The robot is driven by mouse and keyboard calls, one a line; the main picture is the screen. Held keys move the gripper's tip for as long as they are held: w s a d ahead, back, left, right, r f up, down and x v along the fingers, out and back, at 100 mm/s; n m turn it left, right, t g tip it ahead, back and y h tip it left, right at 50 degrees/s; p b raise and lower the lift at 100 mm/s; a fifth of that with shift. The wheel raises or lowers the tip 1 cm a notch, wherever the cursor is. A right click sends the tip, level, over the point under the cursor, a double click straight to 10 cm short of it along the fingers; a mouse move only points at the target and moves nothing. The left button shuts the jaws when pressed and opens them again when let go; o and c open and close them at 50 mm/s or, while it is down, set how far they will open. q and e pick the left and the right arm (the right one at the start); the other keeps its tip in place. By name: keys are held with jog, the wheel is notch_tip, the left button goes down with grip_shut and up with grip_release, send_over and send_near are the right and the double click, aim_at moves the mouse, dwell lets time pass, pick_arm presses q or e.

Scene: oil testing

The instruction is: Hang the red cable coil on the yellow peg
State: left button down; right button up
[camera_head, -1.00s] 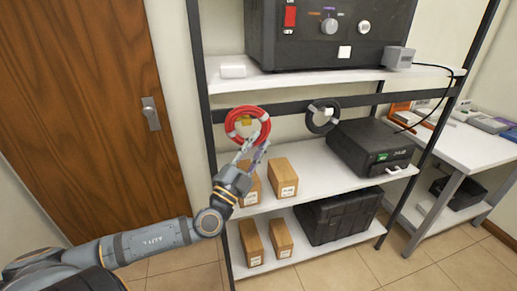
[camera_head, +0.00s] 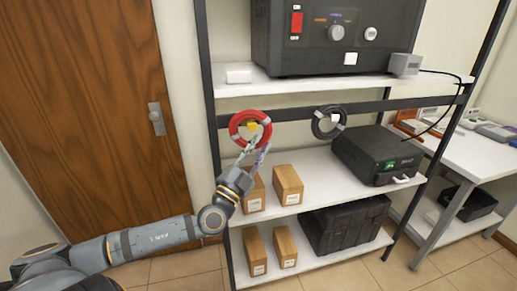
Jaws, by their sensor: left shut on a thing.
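The red cable coil (camera_head: 234,132) is a ring in front of the dark rail at the left of the shelf rack. My left gripper (camera_head: 253,147) is shut on the lower part of the coil from below. The yellow peg (camera_head: 252,127) shows through the coil's opening. The coil appears around it, but I cannot tell from this angle whether it rests on the peg. My right gripper is not in view.
A black cable coil (camera_head: 316,122) hangs on the same rail (camera_head: 285,113) to the right. Cardboard boxes (camera_head: 287,185) stand on the middle shelf (camera_head: 318,180) below, near my left gripper. A black case (camera_head: 376,155) sits to their right.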

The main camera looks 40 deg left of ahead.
pick_arm(q)
jog(key=c, duration=1.1)
grip_release()
jog(key=shift+o, duration=0.2)
